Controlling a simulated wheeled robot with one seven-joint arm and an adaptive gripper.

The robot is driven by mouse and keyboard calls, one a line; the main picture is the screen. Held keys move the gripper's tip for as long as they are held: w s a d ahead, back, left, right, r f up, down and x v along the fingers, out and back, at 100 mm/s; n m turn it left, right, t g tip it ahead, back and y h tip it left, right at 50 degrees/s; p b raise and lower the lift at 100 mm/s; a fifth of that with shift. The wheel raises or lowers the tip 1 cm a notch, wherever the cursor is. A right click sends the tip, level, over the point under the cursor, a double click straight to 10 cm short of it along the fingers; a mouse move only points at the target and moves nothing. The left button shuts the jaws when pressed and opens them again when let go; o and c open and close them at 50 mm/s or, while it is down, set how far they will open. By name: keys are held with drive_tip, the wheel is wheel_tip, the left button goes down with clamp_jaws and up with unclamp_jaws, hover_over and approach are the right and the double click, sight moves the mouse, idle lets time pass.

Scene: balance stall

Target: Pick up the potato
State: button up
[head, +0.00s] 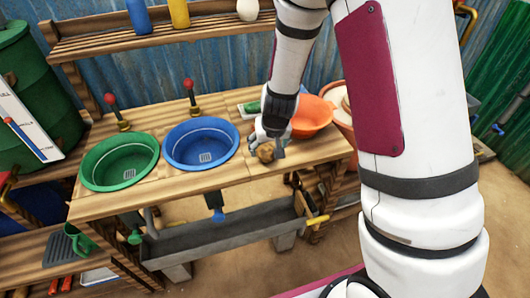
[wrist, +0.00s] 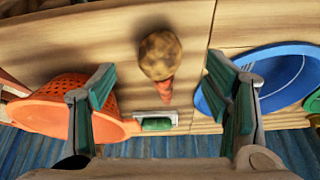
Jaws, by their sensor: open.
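The potato (head: 265,152) is brown and rounded and lies near the front edge of the wooden counter, right of the blue basin. It also shows in the wrist view (wrist: 160,55), near the top and between the lines of my fingers, with a small orange-red thing (wrist: 165,90) partly behind it. My gripper (head: 268,143) is just above and beside the potato in the head view.
An orange colander (head: 312,117) stands close on the right of my gripper. A blue basin (head: 201,143) and a green basin (head: 119,160) sit to the left. A green-and-white item (wrist: 157,124) lies behind the potato.

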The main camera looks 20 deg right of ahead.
sight(266, 149)
drive_tip(key=shift+w+x, duration=0.2)
drive_tip(key=shift+x, duration=1.6)
drive_tip(key=shift+w+x, duration=0.15)
drive_tip(key=shift+x, duration=1.6)
drive_tip(key=shift+d+r, duration=0.1)
drive_tip(key=shift+r, duration=0.1)
drive_tip(key=c, duration=1.2)
drive_tip(key=shift+c, duration=0.2)
drive_tip(key=shift+r, duration=0.4)
wheel_tip(266, 149, up, 3)
drive_tip(key=shift+w+r, duration=0.1)
drive_tip(key=s+r+p, duration=0.1)
drive_tip(key=s+p, duration=0.2)
drive_tip(key=s, duration=1.3)
